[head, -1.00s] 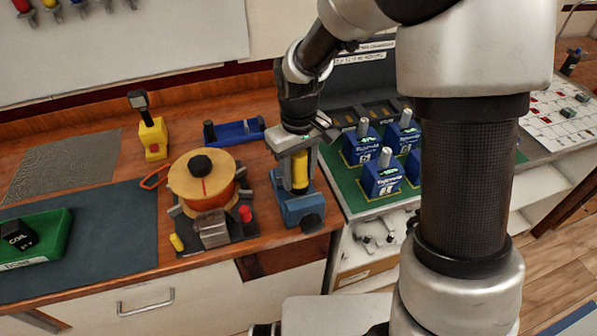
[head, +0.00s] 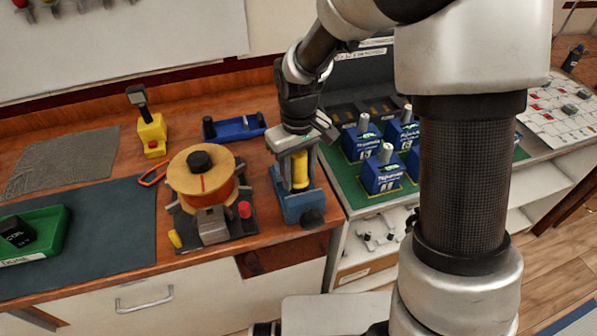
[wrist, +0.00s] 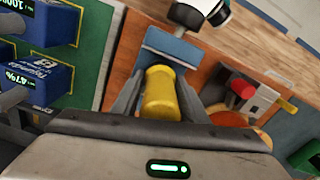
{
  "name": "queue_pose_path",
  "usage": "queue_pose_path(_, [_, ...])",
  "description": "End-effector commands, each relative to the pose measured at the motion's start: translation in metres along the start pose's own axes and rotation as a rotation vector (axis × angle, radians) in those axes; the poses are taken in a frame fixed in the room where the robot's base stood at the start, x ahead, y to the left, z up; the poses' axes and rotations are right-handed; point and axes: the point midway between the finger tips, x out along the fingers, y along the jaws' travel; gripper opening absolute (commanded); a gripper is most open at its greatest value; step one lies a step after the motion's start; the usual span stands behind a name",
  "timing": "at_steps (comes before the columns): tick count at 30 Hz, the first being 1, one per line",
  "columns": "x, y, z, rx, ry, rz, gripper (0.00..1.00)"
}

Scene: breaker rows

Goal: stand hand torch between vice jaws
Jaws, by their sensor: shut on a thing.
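The yellow hand torch (head: 300,172) stands roughly upright between the fingers of my gripper (head: 298,180), which is shut on it. In the wrist view the torch (wrist: 160,95) sits between the two grey fingers. The blue vice (head: 297,207) is at the bench's front right edge, directly under and around the torch's lower end. In the wrist view a blue part of the vice (wrist: 172,47) shows just beyond the torch. My fingers hide much of the jaws, so I cannot tell whether the torch rests on the vice or touches the jaws.
A wooden spool (head: 203,172) on a dark base stands close left of the vice. A blue holder (head: 235,128) and a yellow device (head: 152,133) are behind. Blue breaker boxes (head: 382,172) stand on a green mat at right. A green tray (head: 50,235) is far left.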

Motion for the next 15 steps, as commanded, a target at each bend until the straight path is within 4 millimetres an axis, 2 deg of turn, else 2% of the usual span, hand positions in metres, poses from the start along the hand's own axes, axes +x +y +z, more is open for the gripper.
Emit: queue_pose_path(15, [0.013, 0.0, 0.0, 0.0, 0.001, 0.0, 0.1])
